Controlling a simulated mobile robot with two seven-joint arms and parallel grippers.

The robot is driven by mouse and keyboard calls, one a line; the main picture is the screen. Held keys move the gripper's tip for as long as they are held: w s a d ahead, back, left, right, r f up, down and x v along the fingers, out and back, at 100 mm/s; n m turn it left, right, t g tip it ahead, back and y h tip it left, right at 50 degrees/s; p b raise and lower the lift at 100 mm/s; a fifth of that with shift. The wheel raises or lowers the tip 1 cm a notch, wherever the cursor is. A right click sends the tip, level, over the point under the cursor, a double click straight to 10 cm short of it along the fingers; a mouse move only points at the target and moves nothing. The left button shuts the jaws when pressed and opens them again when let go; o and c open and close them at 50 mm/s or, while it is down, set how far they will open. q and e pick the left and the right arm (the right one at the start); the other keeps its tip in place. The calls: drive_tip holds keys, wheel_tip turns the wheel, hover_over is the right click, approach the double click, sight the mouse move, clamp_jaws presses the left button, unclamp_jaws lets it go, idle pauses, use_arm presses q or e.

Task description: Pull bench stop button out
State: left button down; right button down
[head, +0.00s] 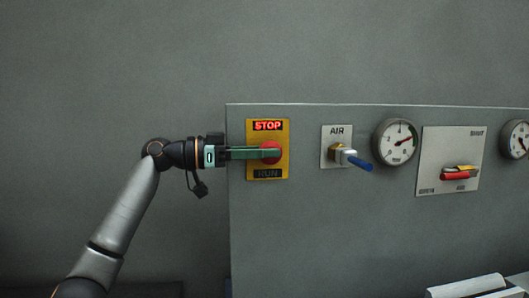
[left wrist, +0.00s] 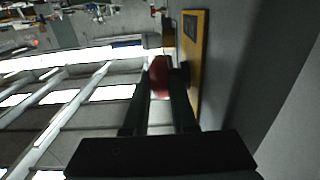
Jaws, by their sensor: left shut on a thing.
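The red stop button (head: 270,149) sits on a yellow plate (head: 284,127) on the grey panel. The plate's upper STOP label (head: 267,126) is lit red and its lower RUN label (head: 267,174) is dark. My left gripper (head: 262,153) reaches in from the left and is shut on the button, its fingers partly covering it. In the left wrist view the red button (left wrist: 160,77) is between the fingertips (left wrist: 163,75), and the yellow plate (left wrist: 193,60) is seen edge-on beside it. My right gripper is in neither view.
Right of the plate are an AIR valve with a blue handle (head: 360,163), a round gauge (head: 396,142), a plate with a red handle (head: 456,176) and a second gauge (head: 518,139). White sheets (head: 468,288) lie at lower right. The wall left of the panel is bare.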

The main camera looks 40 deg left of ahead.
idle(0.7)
use_arm(q)
drive_tip(key=shift+s+d+f, duration=0.15)
drive_tip(key=shift+d, duration=0.1)
drive_tip(key=shift+s+d+b, duration=0.3)
drive_tip(key=shift+d+b, duration=0.1)
drive_tip(key=shift+d, duration=0.05)
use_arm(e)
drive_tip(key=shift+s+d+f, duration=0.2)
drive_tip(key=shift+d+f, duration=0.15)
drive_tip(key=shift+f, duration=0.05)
use_arm(q)
drive_tip(key=c, duration=1.1)
unclamp_jaws()
drive_tip(key=shift+o, duration=0.5)
drive_tip(key=shift+s+d, duration=0.1)
drive_tip(key=shift+s, duration=0.1)
